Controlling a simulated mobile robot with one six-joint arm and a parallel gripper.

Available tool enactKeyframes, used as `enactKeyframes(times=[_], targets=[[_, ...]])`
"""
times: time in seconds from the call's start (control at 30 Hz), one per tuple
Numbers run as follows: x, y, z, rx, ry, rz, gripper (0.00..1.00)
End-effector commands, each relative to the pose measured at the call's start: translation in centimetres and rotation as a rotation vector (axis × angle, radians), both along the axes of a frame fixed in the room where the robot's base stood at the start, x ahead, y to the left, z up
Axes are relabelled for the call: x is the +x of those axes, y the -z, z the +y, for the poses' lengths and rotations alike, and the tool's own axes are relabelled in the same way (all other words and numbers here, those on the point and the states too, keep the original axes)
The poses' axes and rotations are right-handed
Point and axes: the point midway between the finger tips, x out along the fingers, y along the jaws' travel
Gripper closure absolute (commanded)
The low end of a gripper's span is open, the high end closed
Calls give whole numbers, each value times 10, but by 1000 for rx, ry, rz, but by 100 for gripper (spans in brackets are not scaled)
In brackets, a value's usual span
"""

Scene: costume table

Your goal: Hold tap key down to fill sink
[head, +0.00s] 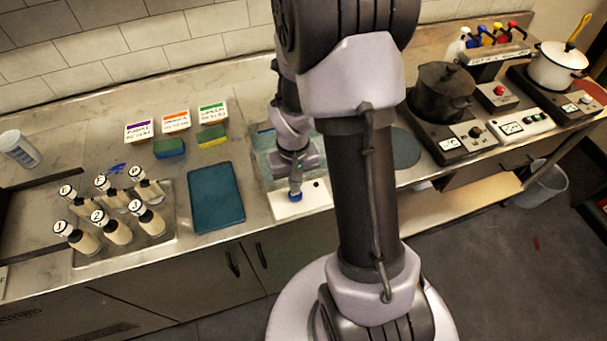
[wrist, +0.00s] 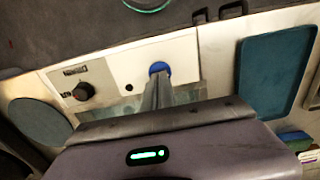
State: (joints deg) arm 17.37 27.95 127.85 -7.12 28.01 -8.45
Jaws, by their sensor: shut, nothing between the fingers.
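The tap key is a round blue button (head: 295,198) on a white panel at the front of the counter, and it shows in the wrist view (wrist: 159,67) just beyond my fingertips. My gripper (head: 295,189) is shut and empty, pointing down at the blue key. Its fingertips (wrist: 158,80) overlap the key's near edge in the wrist view; whether the key is pressed down I cannot tell. The sink (head: 262,166) is a clear-walled basin behind the panel, mostly hidden by my arm. Its water level cannot be made out.
A dark teal mat (head: 216,197) lies left of the sink, and a tray (head: 163,243) of several numbered bottles stands further left. A control box with a black knob (wrist: 84,91) sits beside the white panel. Stoves with a dark pot (head: 441,91) and a white pot (head: 556,66) are at the right.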

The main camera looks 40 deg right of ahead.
Motion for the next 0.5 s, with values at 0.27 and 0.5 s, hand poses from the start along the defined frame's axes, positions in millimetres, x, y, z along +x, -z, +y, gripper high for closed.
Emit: enactKeyframes(times=[0.27,0.5], targets=[[0,1,0,0,0,0,100],[0,9,0,0,0,0,100]])
